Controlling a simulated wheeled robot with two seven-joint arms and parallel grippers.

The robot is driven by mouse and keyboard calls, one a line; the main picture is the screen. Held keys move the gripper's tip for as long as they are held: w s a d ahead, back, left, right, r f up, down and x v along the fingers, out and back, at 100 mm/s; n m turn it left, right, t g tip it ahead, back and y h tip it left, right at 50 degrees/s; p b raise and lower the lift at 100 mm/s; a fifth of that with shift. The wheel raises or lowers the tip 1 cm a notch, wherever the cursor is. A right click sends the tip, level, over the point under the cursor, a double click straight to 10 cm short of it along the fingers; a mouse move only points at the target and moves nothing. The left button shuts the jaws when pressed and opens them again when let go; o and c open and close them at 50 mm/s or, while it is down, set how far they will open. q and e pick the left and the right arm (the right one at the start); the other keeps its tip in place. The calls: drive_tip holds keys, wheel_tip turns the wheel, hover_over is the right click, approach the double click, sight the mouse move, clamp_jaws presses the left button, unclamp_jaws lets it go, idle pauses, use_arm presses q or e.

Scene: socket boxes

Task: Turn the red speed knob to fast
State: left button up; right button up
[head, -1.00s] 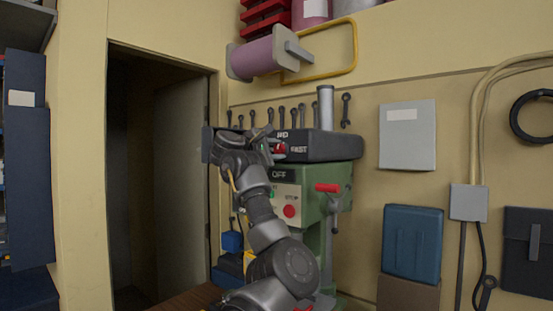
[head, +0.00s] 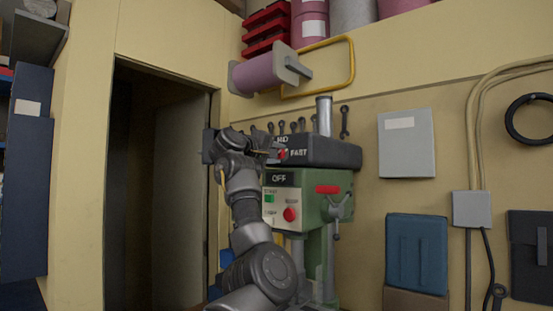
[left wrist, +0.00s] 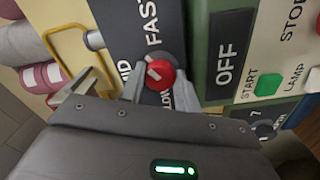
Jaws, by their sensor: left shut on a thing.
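The red speed knob (left wrist: 160,76) sits on the dark head cover of a green drill press (head: 340,190). It also shows as a small red patch in the head view (head: 283,155). FAST, MID and a partly covered SLOW label surround the knob in the left wrist view. A pale mark on its face lies toward the MID side; its exact pointing is hard to tell. My left gripper (left wrist: 160,94) is shut on the knob, one finger on either side. It shows side-on in the head view (head: 270,153). My right gripper is out of view.
Below the knob are the OFF plate (head: 283,178), a green start button (left wrist: 268,84) and a red stop button (head: 290,214). Wrenches hang behind. An open doorway (head: 160,190) is left of my arm.

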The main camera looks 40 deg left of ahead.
use_arm(q)
drive_tip(key=shift+m, duration=0.3)
drive_tip(key=o, duration=1)
drive_tip(key=s+b, duration=0.6)
drive_tip(key=s, duration=0.4)
drive_tip(key=shift+s+d, duration=0.1)
drive_tip(key=shift+s, duration=0.3)
